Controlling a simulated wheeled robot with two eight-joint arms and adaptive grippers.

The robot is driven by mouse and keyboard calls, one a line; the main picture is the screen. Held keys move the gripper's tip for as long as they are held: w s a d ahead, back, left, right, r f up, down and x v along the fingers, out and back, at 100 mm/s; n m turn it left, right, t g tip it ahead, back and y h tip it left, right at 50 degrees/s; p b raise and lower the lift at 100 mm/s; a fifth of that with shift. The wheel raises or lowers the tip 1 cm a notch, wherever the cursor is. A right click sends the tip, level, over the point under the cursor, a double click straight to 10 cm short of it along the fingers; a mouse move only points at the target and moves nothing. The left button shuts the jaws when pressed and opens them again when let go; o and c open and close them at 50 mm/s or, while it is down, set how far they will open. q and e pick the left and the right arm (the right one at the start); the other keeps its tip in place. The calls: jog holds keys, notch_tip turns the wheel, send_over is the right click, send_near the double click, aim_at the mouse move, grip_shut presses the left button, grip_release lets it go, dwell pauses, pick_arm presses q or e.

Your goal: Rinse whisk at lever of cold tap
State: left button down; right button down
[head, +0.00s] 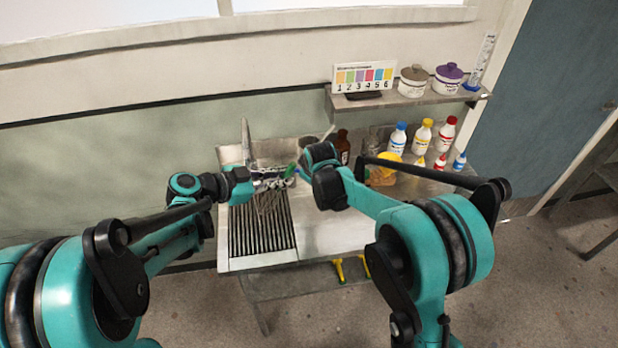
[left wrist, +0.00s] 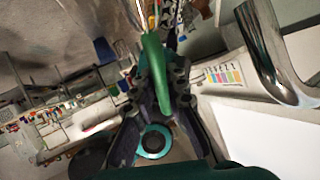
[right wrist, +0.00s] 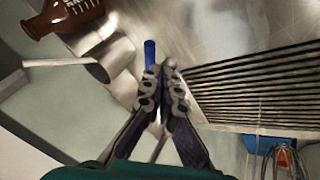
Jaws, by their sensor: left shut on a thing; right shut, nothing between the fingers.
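My left gripper (head: 275,182) is shut on the whisk's green handle (left wrist: 153,55). The green also shows in the head view (head: 291,170). Thin wires show beyond the handle in the left wrist view and hang over the slotted drainer in the head view. A curved chrome pipe (left wrist: 268,50), likely the tap spout, stands to the right there. My right gripper (right wrist: 166,72) is shut and empty. A blue lever (right wrist: 150,52), likely the cold tap's, is just beyond its fingertips; I cannot tell whether they touch. In the head view my right arm hides that gripper's tips.
The steel sink unit has a slotted drainer (head: 262,235) at left and clear steel at right. A brown bottle (head: 342,146), coloured squeeze bottles (head: 423,138) and a yellow item (head: 388,163) stand behind at right. A wall shelf (head: 410,97) holds lidded pots and a colour card.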

jog(key=x, duration=0.3)
jog(key=shift+f, duration=0.1)
jog(key=shift+w+d+n+y, duration=0.25)
jog(key=shift+w+n+y, duration=0.05)
jog(key=shift+n, duration=0.1)
dwell(0.4)
jog(key=shift+w+d+n+g+y, duration=0.25)
jog(key=shift+w+d+n+y, duration=0.1)
jog(key=shift+w+n, duration=0.55)
jog(key=shift+w+d+n+g+y, duration=0.35)
jog(key=shift+w+n, duration=0.35)
jog(key=shift+w, duration=0.25)
jog(key=shift+w+d+n+g+y, duration=0.2)
jog(key=shift+w+d+n+y, duration=0.15)
jog(key=shift+w+n, duration=0.55)
